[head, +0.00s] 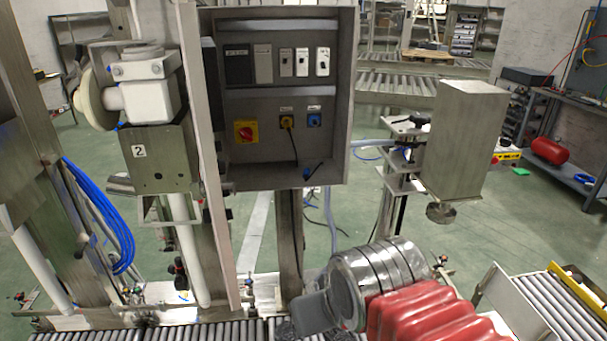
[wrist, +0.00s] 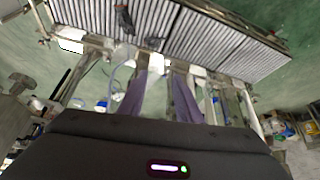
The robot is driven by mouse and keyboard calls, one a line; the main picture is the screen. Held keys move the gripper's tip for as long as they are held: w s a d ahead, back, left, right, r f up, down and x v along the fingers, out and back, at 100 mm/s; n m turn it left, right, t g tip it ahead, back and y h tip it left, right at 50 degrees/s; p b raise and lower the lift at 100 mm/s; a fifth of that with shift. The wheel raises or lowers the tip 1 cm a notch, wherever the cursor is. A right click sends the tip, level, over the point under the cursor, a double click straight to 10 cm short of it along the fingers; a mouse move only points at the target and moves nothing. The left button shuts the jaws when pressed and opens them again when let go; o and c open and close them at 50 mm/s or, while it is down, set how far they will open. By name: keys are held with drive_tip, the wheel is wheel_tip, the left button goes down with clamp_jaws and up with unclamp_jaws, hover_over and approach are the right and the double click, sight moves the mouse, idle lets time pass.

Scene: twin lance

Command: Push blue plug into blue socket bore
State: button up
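The blue socket (head: 314,119) is on the back panel of the open grey cabinet (head: 346,100), right of a yellow socket (head: 287,121) with a black cable hanging from it. A small dark piece with a blue part, apparently the blue plug (head: 307,172), is at the cabinet's lower edge, below the blue socket. My gripper (head: 312,326) is low at the front, below and apart from the cabinet. Its fingers are cut off or unclear in the head view. The wrist view shows a black housing with a small light, but no clear fingers.
A red and yellow switch (head: 246,131) sits left of the sockets. A steel box (head: 461,140) on a stand is at the right. A roller conveyor (head: 190,331) runs along the bottom and also shows in the wrist view (wrist: 215,45). Open green floor lies behind.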

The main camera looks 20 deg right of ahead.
drive_tip(key=shift+o, duration=0.2)
drive_tip(key=shift+o, duration=1)
drive_tip(key=shift+w+r, duration=0.25)
drive_tip(key=shift+w, duration=0.05)
drive_tip(key=w+d+r, duration=0.2)
drive_tip(key=w+r, duration=0.1)
drive_tip(key=w, duration=0.4)
drive_tip(key=w+d+r+m+t, duration=0.1)
drive_tip(key=w+r, duration=0.2)
drive_tip(key=w, duration=0.4)
drive_tip(key=w+d+r, duration=0.2)
drive_tip(key=w+r, duration=0.1)
drive_tip(key=w, duration=0.4)
drive_tip(key=w+d+f, duration=0.1)
drive_tip(key=w+d, duration=0.3)
drive_tip(key=w, duration=0.7)
drive_tip(key=w+d+m+t+h, duration=0.1)
drive_tip(key=w+d, duration=0.4)
drive_tip(key=w, duration=0.5)
drive_tip(key=shift+w+f+h, duration=0.3)
drive_tip(key=shift+w+f, duration=0.05)
drive_tip(key=shift+f, duration=0.05)
approach(306, 174)
drive_tip(key=shift+w+x, duration=0.2)
drive_tip(key=shift+x, duration=1.7)
